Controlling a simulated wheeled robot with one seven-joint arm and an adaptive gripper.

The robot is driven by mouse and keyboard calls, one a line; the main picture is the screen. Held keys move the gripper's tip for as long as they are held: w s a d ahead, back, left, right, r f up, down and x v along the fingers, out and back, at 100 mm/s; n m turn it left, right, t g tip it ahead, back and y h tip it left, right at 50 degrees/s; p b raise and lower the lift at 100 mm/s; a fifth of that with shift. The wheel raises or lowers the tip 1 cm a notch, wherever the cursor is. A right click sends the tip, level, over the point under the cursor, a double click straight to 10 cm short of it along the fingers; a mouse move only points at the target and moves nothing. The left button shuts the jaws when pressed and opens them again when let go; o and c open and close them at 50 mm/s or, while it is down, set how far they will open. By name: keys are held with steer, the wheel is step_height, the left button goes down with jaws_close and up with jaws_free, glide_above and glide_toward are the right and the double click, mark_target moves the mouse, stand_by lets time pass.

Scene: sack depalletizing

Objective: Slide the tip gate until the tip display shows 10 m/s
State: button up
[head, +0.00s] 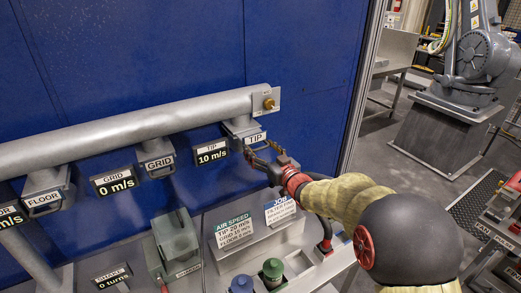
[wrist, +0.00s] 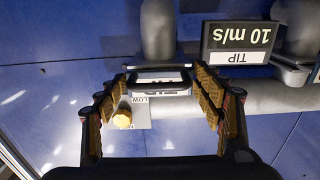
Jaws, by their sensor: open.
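The tip gate (head: 243,126) is a grey slide with a TIP label and a handle, on a branch under the large grey duct. The tip display (head: 211,152) beside it is black and reads 10 m/s. It also shows upside down in the wrist view (wrist: 237,36). My gripper (head: 262,152) is at the tip gate's handle, with its fingers apart. In the wrist view my gripper's yellow-padded fingers (wrist: 160,82) stand on either side of the gate handle (wrist: 158,75), with visible gaps. Whether a finger touches it I cannot tell.
The grid gate (head: 155,158) and grid display (head: 114,181), reading 0 m/s, are further left, then the floor gate (head: 44,190). The duct (head: 130,122) runs along the blue wall. An air speed card (head: 233,229) and a job card (head: 280,211) stand on the console below.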

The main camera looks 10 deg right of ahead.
steer(key=v, duration=1.2)
steer(key=s+d+f+m+g+h, duration=0.2)
steer(key=d+f+g+h, duration=0.25)
steer(key=d+f, duration=0.4)
steer(key=s+d+f+m+g+h, duration=0.25)
steer(key=s+f+h, duration=0.2)
steer(key=s, duration=0.35)
steer(key=s+a+r+g+y+b, duration=0.1)
steer(key=s+a+g+b, duration=0.25)
steer(key=s, duration=0.75)
steer(key=s+a+g+y+b, duration=0.25)
steer(key=s+a, duration=0.25)
steer(key=s, duration=0.7)
steer(key=s+a+r+t+b, duration=0.1)
steer(key=a+r, duration=0.3)
steer(key=shift+s+a+n, duration=0.2)
steer(key=shift+n, duration=0.25)
